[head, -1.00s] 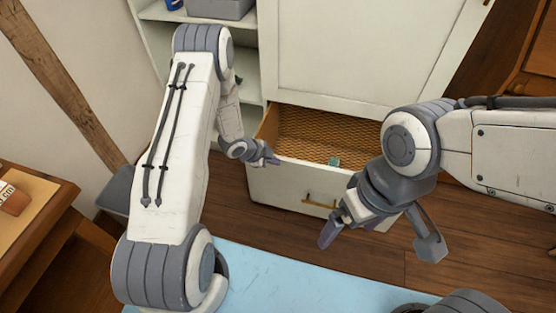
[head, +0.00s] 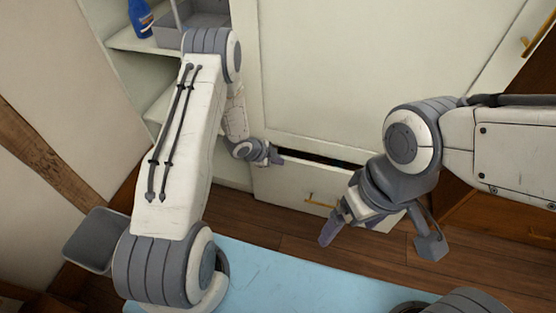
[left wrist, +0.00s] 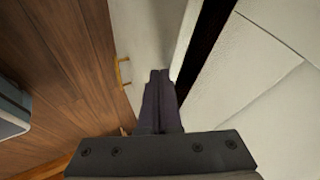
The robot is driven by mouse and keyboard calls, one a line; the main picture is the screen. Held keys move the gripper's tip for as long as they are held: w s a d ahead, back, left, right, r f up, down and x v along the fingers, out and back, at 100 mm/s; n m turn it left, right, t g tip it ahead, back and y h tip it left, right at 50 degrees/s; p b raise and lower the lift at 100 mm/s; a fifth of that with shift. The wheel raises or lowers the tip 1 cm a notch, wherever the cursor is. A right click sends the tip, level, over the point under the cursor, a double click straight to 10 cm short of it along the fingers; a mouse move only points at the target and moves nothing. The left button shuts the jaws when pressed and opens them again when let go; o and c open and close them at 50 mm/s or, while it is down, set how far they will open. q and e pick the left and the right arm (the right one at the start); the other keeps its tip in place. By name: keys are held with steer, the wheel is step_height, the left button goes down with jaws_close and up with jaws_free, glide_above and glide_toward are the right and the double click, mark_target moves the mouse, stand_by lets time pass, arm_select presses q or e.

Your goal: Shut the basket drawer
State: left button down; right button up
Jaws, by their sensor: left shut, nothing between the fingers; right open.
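The basket drawer (head: 284,187) is a white-fronted drawer low in the white cabinet, with a brass handle (head: 318,200). It is open by a narrow dark gap along its top edge. My left gripper (head: 276,158) is shut and empty, with its fingertips at the top left of the drawer front; I cannot tell if they touch it. In the left wrist view the shut fingers (left wrist: 159,85) lie over the drawer front (left wrist: 145,35), with the handle (left wrist: 123,73) left of them. My right gripper (head: 343,222) is open and empty in front of the drawer's right part.
Open shelves (head: 150,42) with a blue bottle (head: 141,18) and a grey bin (head: 203,22) stand left of the cabinet. A grey container (head: 95,240) is at the lower left. Wooden floor (head: 262,221) lies in front of the drawer.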

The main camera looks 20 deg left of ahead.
arm_select(q)
steer(key=shift+w+d, duration=0.15)
steer(key=shift+w, duration=0.25)
arm_select(e)
steer(key=shift+w, duration=0.4)
